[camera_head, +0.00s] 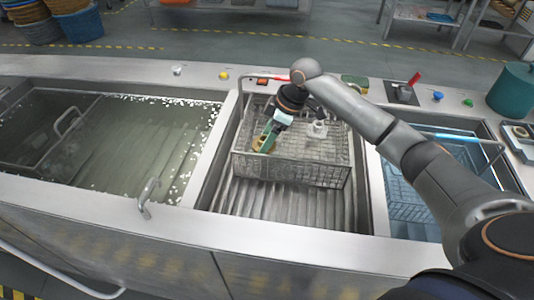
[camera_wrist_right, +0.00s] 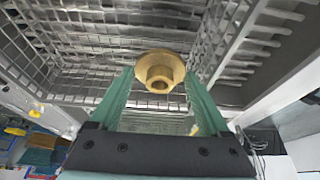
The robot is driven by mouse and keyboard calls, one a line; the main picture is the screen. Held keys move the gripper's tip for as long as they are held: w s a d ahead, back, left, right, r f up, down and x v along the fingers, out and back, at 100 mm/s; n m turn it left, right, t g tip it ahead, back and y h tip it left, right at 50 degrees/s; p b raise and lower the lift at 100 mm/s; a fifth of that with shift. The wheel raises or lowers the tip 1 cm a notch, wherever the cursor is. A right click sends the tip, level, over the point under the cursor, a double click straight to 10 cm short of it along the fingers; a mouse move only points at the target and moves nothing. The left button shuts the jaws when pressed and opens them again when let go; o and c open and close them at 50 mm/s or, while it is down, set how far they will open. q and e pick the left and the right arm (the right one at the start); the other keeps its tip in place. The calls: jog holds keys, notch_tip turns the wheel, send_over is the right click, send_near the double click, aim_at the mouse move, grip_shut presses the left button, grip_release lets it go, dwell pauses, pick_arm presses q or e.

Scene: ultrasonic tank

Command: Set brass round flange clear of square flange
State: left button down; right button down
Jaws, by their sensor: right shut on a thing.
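My right gripper (camera_head: 265,138) reaches down into the wire basket (camera_head: 310,174) in the middle tank, near its left side. Its green fingers are shut on the brass round flange (camera_head: 263,146). In the right wrist view the flange (camera_wrist_right: 160,69) sits between the fingertips, its round disc and hollow hub showing, with basket mesh behind it. A pale metal part (camera_head: 318,128) stands in the basket to the right of the gripper; it looks like the square flange, but its outline is too small to be sure. My left gripper is not in view.
The left tank (camera_head: 130,140) holds liquid with foam along its edges. A right tank holds a blue-looking basket (camera_head: 408,203), partly behind my right arm. A green container (camera_head: 512,90) stands at the far right. The basket's front right has free room.

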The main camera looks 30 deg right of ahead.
aim_at(267, 153)
jog(key=shift+f, duration=2.95)
jog(key=shift+f, duration=0.1)
jog(key=shift+c, duration=0.6)
grip_release()
jog(key=shift+f, duration=0.1)
jog(key=v, duration=1.2)
